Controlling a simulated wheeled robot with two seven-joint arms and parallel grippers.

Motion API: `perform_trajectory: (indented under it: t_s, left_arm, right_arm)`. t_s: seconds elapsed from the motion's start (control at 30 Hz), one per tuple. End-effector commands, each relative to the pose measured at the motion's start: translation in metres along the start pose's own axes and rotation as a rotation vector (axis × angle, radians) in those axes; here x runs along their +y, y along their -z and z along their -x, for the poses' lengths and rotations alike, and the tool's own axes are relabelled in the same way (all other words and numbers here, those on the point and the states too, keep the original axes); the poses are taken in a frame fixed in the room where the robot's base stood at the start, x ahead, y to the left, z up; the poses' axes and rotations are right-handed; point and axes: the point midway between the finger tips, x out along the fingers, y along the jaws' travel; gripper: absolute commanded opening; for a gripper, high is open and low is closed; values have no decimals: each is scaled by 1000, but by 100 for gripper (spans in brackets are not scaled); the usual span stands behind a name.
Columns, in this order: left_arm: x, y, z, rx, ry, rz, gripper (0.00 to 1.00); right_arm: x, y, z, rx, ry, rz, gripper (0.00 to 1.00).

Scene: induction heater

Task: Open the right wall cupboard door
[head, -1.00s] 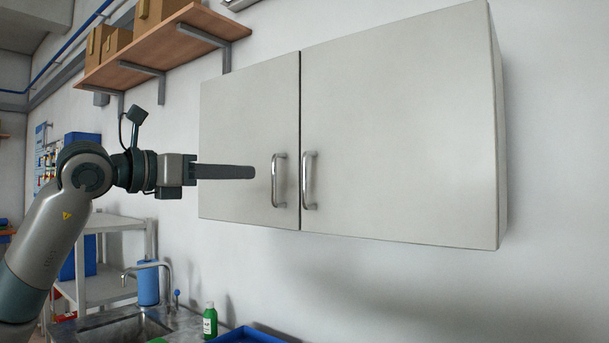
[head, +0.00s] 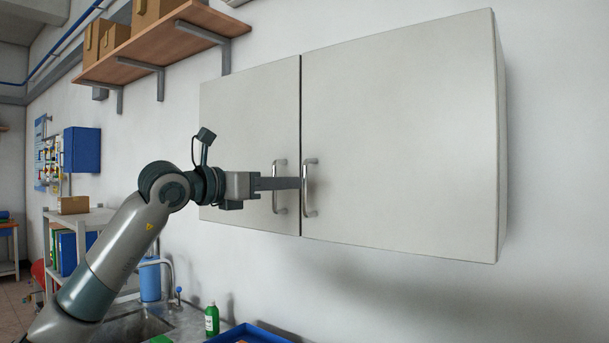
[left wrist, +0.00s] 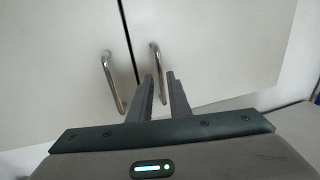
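The wall cupboard has two pale grey doors, both closed. The right door (head: 405,140) carries a vertical metal bar handle (head: 311,187) just right of the seam. My left gripper (head: 297,183) reaches across the left door (head: 245,130), in front of its handle (head: 279,187), with the fingertips at the right handle. In the left wrist view the two fingers (left wrist: 161,82) are apart, and the right door's handle (left wrist: 157,62) shows between them. The gripper is open; whether a finger touches the handle I cannot tell. My right gripper is out of view.
A wooden shelf (head: 165,44) with cardboard boxes is on the wall at upper left. Below are a sink (head: 140,328), a green bottle (head: 211,319) and a blue tray (head: 250,332). The space in front of the right door is clear.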

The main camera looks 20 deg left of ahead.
Motion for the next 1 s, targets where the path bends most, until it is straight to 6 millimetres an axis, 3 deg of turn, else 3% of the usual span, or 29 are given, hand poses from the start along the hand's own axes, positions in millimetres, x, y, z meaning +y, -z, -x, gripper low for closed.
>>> perform_trajectory:
  t_s: [0.2, 0.4, 0.8, 0.9, 1.0]
  left_arm:
    - [-1, -4, -36, 1, 1, 1, 17]
    - [0, -2, -55, 0, 0, 0, 17]
    - [0, 0, -60, 0, -1, 0, 17]
    - [0, 0, -60, 0, -1, 0, 0]
    - [0, 0, -60, 0, -1, 0, 0]
  right_arm:
    - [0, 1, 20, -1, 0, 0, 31]
    - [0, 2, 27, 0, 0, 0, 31]
    - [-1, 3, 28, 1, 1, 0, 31]
    - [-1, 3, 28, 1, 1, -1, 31]
    - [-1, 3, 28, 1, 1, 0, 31]
